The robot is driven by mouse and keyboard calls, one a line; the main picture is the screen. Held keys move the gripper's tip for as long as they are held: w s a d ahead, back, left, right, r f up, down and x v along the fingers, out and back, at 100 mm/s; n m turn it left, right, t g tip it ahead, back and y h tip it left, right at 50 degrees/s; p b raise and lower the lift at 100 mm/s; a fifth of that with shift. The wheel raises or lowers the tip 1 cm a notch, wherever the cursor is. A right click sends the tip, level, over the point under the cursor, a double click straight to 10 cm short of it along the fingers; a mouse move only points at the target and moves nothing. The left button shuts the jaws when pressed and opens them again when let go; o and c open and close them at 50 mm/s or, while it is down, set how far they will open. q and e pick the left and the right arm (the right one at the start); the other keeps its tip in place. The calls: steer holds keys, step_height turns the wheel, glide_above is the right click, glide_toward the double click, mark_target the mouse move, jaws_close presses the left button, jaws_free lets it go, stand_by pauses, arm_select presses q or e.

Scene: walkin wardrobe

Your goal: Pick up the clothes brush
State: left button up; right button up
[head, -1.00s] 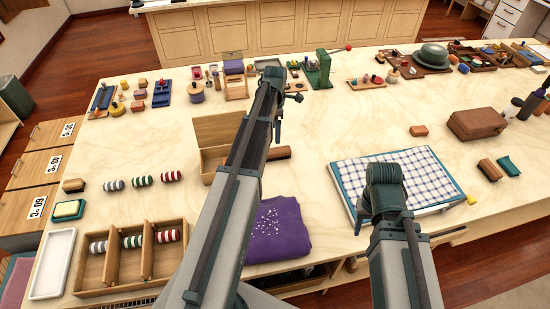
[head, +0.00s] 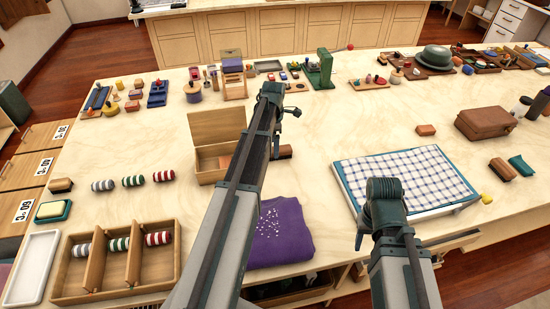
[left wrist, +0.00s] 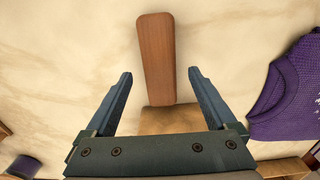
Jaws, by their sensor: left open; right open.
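The clothes brush, a reddish-brown wooden bar (left wrist: 156,55), lies on the table in the left wrist view. In the head view the brush (head: 284,152) shows beside the open wooden box, partly hidden by my left arm. My left gripper (left wrist: 160,73) is open above it, with one finger on each side of the bar and visible gaps to both. A tan patch under the bar's near end is partly hidden by the gripper body. My right gripper (head: 360,239) is mostly hidden by its own wrist, near the checked cloth.
The open wooden box (head: 217,165) stands left of the brush. A folded purple garment (head: 280,235) lies nearer me. A divided wooden tray (head: 118,292) with striped rolls is at the front left. The checked cloth (head: 405,180) is on the right.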

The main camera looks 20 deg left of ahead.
arm_select(q)
step_height(320, 180, down, 2)
steer(key=shift+f+b, duration=0.2)
steer(key=shift+b, duration=0.5)
arm_select(e)
step_height(320, 180, down, 2)
steer(key=shift+f, duration=0.25)
steer(key=shift+r, duration=0.1)
arm_select(q)
steer(key=shift+r, duration=0.1)
jaws_close()
steer(key=shift+r+p, duration=0.2)
steer(key=shift+p, duration=0.1)
arm_select(e)
steer(key=shift+r, duration=0.2)
